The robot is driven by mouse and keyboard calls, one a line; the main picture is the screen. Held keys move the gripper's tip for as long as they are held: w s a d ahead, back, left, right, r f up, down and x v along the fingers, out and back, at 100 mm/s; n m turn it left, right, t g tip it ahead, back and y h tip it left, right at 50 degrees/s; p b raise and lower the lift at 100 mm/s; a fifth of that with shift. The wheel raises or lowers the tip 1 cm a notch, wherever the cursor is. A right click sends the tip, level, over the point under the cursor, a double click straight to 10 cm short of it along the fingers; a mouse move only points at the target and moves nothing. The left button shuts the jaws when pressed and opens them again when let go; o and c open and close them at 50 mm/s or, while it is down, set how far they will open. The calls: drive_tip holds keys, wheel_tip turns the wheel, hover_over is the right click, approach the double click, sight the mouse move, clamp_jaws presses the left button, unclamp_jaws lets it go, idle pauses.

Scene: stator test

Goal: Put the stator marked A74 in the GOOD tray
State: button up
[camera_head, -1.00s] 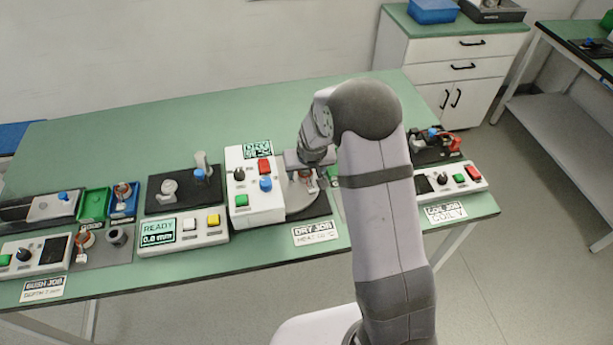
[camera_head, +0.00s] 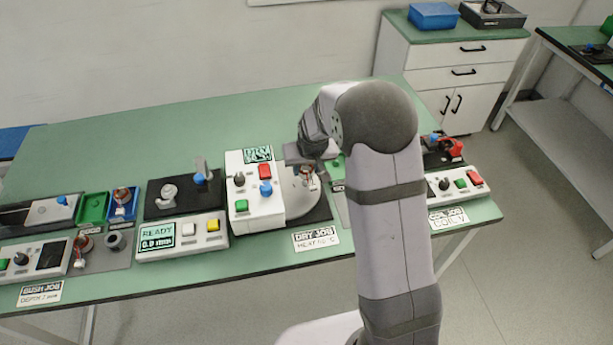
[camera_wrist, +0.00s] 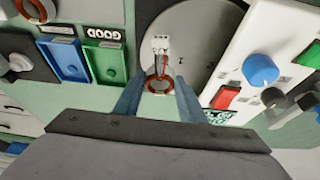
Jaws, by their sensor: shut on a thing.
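My gripper (camera_wrist: 160,92) is shut on a stator (camera_wrist: 160,86), a copper-coloured ring with a white connector and red and dark leads, held between its two blue-grey fingers. In the head view the stator (camera_head: 307,173) shows under my gripper (camera_head: 306,165), over the round grey plate of the dry job; I cannot tell whether it touches the plate. No mark is readable on it. In the wrist view a green tray (camera_wrist: 106,62) lies left of the plate, by an upside-down GOOD label; it looks empty. A blue tray (camera_wrist: 66,60) lies beside it.
The white control box (camera_head: 255,200) with coloured buttons stands close beside the round plate (camera_wrist: 190,25). At the left of the table, another green tray (camera_head: 93,208) and a blue tray (camera_head: 123,204) lie near other stations. The table's back strip (camera_head: 200,135) is clear.

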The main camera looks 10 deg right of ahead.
wheel_tip(320, 180, up, 6)
drive_tip(key=b, duration=0.1)
drive_tip(key=d+f+p, duration=0.2)
drive_tip(key=d, duration=0.1)
drive_tip(key=d+f+m+p, duration=0.1)
drive_tip(key=d+f+p, duration=0.1)
drive_tip(key=d, duration=0.1)
drive_tip(key=d+f+m+h+p, duration=0.1)
drive_tip(key=d+f+p, duration=0.1)
drive_tip(key=d, duration=0.2)
drive_tip(key=shift+w+d, duration=0.1)
drive_tip(key=shift+w, duration=0.05)
drive_tip(key=w, duration=0.2)
drive_tip(key=w+d, duration=0.1)
drive_tip(key=shift+w+f, duration=0.15)
drive_tip(key=shift+w, duration=0.25)
drive_tip(key=w+r, duration=0.2)
drive_tip(key=w, duration=0.1)
drive_tip(key=shift+d+r+n, duration=0.1)
drive_tip(key=shift+r+n, duration=0.1)
drive_tip(key=shift+n, duration=0.1)
drive_tip(key=shift+f, duration=0.15)
